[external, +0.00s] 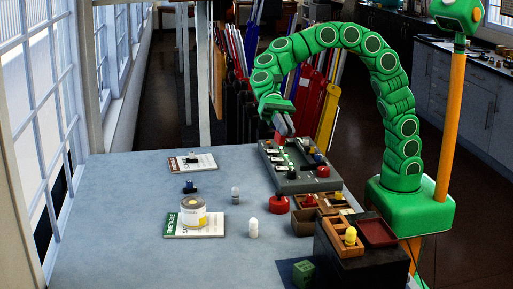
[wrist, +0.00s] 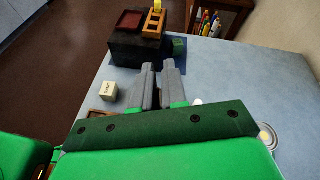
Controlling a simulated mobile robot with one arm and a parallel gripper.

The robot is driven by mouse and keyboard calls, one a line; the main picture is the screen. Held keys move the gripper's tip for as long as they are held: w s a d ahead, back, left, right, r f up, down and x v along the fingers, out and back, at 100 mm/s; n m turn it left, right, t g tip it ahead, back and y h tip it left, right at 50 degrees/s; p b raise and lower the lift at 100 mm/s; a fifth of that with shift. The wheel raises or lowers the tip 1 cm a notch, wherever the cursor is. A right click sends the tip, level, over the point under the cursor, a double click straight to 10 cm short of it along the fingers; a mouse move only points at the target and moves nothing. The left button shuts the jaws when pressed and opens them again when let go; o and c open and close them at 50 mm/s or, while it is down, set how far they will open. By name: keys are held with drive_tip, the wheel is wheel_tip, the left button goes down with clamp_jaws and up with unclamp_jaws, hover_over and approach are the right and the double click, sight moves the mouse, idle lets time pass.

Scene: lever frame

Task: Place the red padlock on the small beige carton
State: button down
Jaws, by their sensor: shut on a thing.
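My gripper (external: 284,128) hangs at the end of the green curved arm, above the far part of the table, close over the grey lever panel. A small red piece, which I take for the red padlock (external: 278,136), shows at its fingertips. In the wrist view my gripper (wrist: 158,72) has its two grey fingers nearly together, and the padlock between them is hidden. The small beige carton (wrist: 107,92) is a pale cube with dark lettering, left of the fingers and apart from them. I cannot make it out clearly in the external view.
The grey lever panel (external: 300,180) lies below my gripper. Wooden trays (external: 312,215) and a black box (external: 355,262) stand at the right. A red round object (external: 278,205), a white bottle (external: 253,229) and a tin (external: 193,212) are nearby. The front left of the table is clear.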

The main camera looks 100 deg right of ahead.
drive_tip(key=s+a+f+n+g, duration=0.1)
drive_tip(key=s+a+f+g, duration=0.1)
drive_tip(key=s, duration=1.2)
drive_tip(key=s+a+f+g, duration=0.1)
drive_tip(key=s+f, duration=0.1)
drive_tip(key=s, duration=1.1)
drive_tip(key=shift+g+h, duration=0.3)
drive_tip(key=shift+h, duration=0.2)
drive_tip(key=shift+w+a+f, duration=2.35)
drive_tip(key=shift+a+f, duration=0.05)
drive_tip(key=shift+f, duration=0.2)
drive_tip(key=shift+w+a+f, duration=2.35)
drive_tip(key=shift+a+f, duration=0.05)
drive_tip(key=shift+f, duration=1.7)
drive_tip(key=shift+f, duration=0.1)
drive_tip(key=c, duration=1.2)
unclamp_jaws()
drive_tip(key=shift+o, duration=0.2)
